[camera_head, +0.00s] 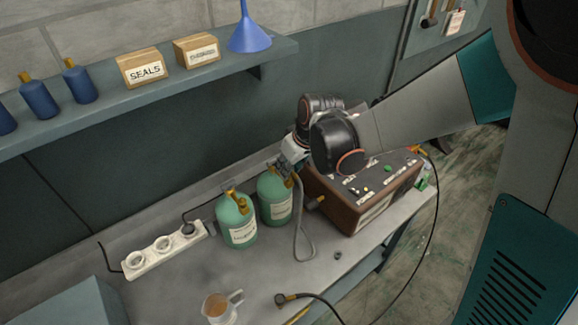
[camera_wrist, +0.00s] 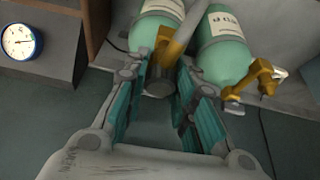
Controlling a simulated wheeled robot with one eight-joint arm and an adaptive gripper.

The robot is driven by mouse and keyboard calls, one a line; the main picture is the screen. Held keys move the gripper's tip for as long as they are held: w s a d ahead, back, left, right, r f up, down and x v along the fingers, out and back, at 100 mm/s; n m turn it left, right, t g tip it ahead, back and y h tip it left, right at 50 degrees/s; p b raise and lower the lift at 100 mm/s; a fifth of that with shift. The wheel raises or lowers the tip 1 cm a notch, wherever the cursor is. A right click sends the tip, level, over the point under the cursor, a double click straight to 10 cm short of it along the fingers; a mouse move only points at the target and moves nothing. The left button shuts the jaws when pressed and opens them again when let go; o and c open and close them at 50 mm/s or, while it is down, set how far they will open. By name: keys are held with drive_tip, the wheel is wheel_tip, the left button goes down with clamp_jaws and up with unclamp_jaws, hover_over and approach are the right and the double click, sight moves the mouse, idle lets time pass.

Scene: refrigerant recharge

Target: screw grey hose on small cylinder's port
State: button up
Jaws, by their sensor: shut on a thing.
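Two green cylinders with brass valves stand side by side on the bench: the left one (camera_head: 237,222) and the right one (camera_head: 276,200). They look close in size, so I cannot tell which is the small one. My gripper (camera_head: 284,170) is just above the right cylinder's valve. In the wrist view my gripper (camera_wrist: 160,80) is shut on the end fitting of the grey hose (camera_wrist: 179,45), beside a brass valve. The hose (camera_head: 298,222) hangs in a loop to the bench. Whether the fitting touches the port is hidden.
A brown box with knobs (camera_head: 375,205) stands right of the cylinders. A white power strip (camera_head: 163,250) lies to the left. A measuring cup (camera_head: 217,307) and a dark hose end (camera_head: 283,299) lie in front. A shelf (camera_head: 140,95) overhangs behind.

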drive_tip(key=shift+s+m, duration=0.15)
drive_tip(key=shift+m, duration=0.35)
clamp_jaws()
drive_tip(key=shift+f+h, duration=0.1)
drive_tip(key=shift+h, duration=0.2)
drive_tip(key=shift+m+t+h+b, duration=0.35)
drive_tip(key=shift+m+h, duration=0.25)
drive_tip(key=shift+m, duration=1.2)
drive_tip(key=shift+m+h+b, duration=0.4)
drive_tip(key=shift+m+h, duration=0.3)
drive_tip(key=shift+m, duration=1.1)
drive_tip(key=o, duration=0.6)
unclamp_jaws()
drive_tip(key=shift+m, duration=0.5)
drive_tip(key=o, duration=0.5)
